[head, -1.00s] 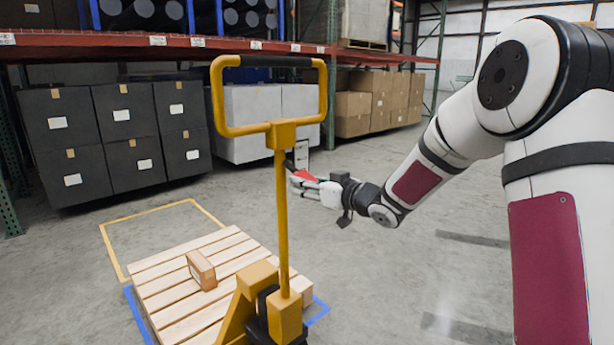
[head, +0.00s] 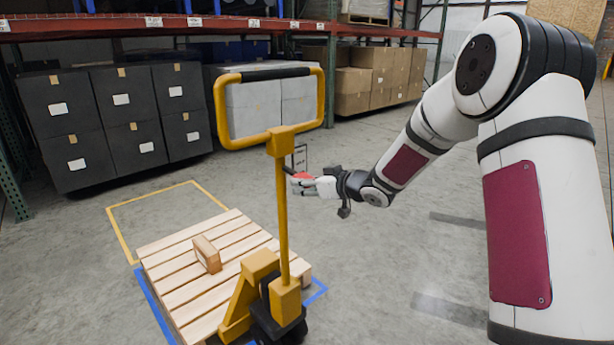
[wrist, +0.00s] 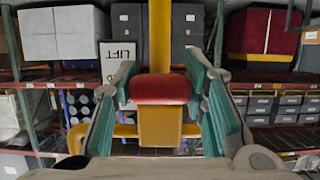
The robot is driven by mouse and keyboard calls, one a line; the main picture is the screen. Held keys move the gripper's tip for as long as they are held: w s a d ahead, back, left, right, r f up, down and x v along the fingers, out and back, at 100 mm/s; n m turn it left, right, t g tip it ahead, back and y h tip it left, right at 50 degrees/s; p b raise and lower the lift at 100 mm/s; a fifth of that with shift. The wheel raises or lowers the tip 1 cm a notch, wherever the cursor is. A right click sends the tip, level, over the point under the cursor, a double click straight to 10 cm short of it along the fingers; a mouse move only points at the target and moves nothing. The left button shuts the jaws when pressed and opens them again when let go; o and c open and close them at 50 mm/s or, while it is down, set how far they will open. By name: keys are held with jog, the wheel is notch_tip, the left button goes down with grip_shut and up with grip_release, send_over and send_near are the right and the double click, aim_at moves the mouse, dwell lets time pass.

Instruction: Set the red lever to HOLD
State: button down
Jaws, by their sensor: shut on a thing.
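The red lever (head: 303,176) sits on the yellow upright of the pallet jack (head: 282,215), just below the loop handle (head: 319,100). In the wrist view the lever's rounded red end (wrist: 161,89) lies between my two fingers, in front of the yellow post. My gripper (head: 300,185) reaches in from the right and is shut on the lever; it also shows in the wrist view (wrist: 163,100). A white plate (wrist: 113,58) left of the post reads LIFT. Its lower part is hidden by my finger, and I cannot read a HOLD mark.
The floor right of the jack is open.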

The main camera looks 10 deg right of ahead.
jog(key=shift+w+r+p, duration=0.1)
jog(key=shift+r+p, duration=0.2)
jog(key=shift+r, duration=0.4)
jog(key=c, duration=1)
grip_release()
jog(key=shift+o, duration=0.2)
jog(key=shift+f, duration=0.1)
jog(key=shift+s+d, duration=0.15)
jog(key=shift+s, duration=0.1)
jog(key=v, duration=1.1)
jog(key=shift+s, duration=0.3)
jog(key=shift+d, duration=0.15)
